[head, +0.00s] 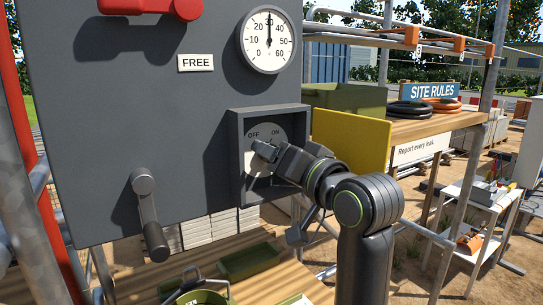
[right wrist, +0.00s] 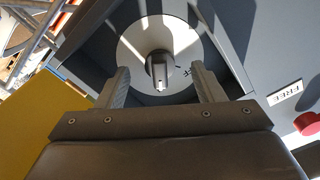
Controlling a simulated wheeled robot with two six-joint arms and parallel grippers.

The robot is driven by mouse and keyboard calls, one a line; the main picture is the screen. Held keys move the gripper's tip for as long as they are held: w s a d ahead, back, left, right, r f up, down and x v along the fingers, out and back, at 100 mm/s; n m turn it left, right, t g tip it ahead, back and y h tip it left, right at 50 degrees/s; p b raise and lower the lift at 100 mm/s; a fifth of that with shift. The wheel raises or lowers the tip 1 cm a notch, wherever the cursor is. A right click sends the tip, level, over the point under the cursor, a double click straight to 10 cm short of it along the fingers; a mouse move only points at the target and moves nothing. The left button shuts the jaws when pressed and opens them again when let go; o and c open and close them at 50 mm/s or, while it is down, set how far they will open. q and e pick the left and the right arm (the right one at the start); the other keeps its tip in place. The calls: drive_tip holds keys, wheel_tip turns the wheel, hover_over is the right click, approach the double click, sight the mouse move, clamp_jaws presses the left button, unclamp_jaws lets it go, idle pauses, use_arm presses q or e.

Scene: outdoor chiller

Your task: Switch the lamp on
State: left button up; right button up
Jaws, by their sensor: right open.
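A rotary switch with a round light dial (head: 262,133) marked OFF and ON sits in a square recess of the dark grey panel. In the right wrist view its dark knob (right wrist: 159,70) with a light pointer stands in the middle of the dial. I cannot tell the knob's exact setting. No lamp can be made out. My left gripper is not in view.
The grey panel (head: 100,110) also carries a gauge (head: 268,40), a FREE label (head: 195,63), a red handle (head: 150,8) and a dark crank (head: 147,205). A yellow plate (head: 350,138) stands right of the recess. Green trays (head: 248,262) lie on the wooden bench below.

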drive_tip(key=v, duration=0.6)
drive_tip(key=shift+s+d, duration=0.2)
drive_tip(key=shift+s, duration=0.1)
